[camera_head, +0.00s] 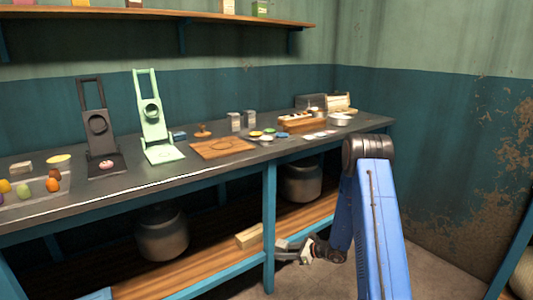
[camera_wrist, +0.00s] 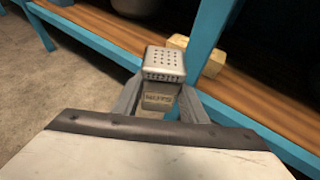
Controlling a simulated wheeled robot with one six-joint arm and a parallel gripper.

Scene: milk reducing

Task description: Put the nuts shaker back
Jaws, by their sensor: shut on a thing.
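The nuts shaker (camera_wrist: 163,68) is a grey metal box with a perforated top and a label reading NUTS, seen in the wrist view. My gripper (camera_wrist: 160,102) is shut on it, with one finger on each side. In the head view my gripper (camera_head: 293,251) is low, beside the counter's lower wooden shelf, at the right of a blue leg. The shaker is too small there to make out clearly. Two similar grey shakers (camera_head: 234,122) stand upright on the counter top, beyond the wooden board.
A pale wooden block (camera_head: 249,236) lies on the lower shelf (camera_head: 190,278), near the blue leg (camera_head: 269,230). Large pots (camera_head: 162,235) stand on that shelf. The counter top (camera_head: 130,190) holds two presses, a wooden board (camera_head: 222,148), and trays; its front strip is clear.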

